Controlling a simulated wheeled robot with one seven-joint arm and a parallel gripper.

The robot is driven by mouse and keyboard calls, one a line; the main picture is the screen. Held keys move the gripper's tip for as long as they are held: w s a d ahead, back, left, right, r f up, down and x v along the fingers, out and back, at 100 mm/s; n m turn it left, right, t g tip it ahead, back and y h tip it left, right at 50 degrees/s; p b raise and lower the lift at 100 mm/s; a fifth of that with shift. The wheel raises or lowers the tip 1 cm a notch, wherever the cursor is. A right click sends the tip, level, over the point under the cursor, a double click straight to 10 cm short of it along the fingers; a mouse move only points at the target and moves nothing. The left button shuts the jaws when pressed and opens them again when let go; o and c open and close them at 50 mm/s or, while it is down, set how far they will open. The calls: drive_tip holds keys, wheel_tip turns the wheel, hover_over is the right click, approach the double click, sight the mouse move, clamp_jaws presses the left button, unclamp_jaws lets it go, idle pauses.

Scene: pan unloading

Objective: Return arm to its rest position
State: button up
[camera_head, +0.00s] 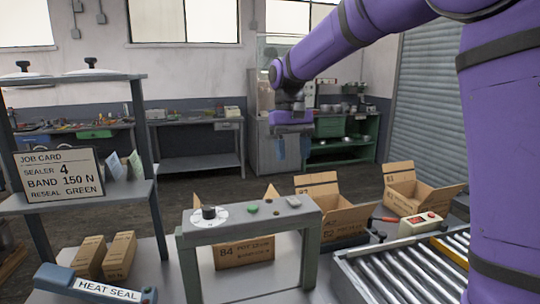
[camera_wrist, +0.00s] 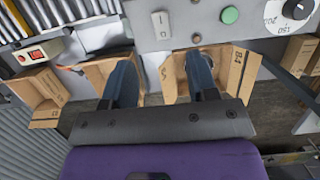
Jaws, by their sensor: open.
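My purple arm comes in from the right of the head view and reaches up and across to the left. My gripper (camera_head: 293,152) hangs at its end in mid-air, fingers pointing down, above and beyond the boxes in the picture. In the wrist view my gripper (camera_wrist: 161,75) shows two dark blue fingers standing apart with nothing held between them. They overlap the view of open cardboard boxes, but no contact shows.
A grey heat-seal frame (camera_head: 249,221) with a dial stands in front. Open cardboard boxes (camera_head: 420,194) are behind it. A roller conveyor (camera_head: 405,272) is at right, a shelf with a job card (camera_head: 58,174) at left. A red-handled tool (camera_head: 384,220) lies near the conveyor.

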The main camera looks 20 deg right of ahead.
drive_tip(key=s+d+r+t, duration=0.2)
drive_tip(key=s, duration=0.5)
drive_tip(key=s+d+r+t, duration=0.2)
drive_tip(key=s, duration=0.5)
drive_tip(key=s+d+f+t, duration=0.1)
drive_tip(key=s+f+t, duration=0.1)
drive_tip(key=s, duration=0.5)
drive_tip(key=s+d+f+t, duration=0.2)
drive_tip(key=s, duration=0.5)
drive_tip(key=shift+f, duration=0.15)
idle(0.7)
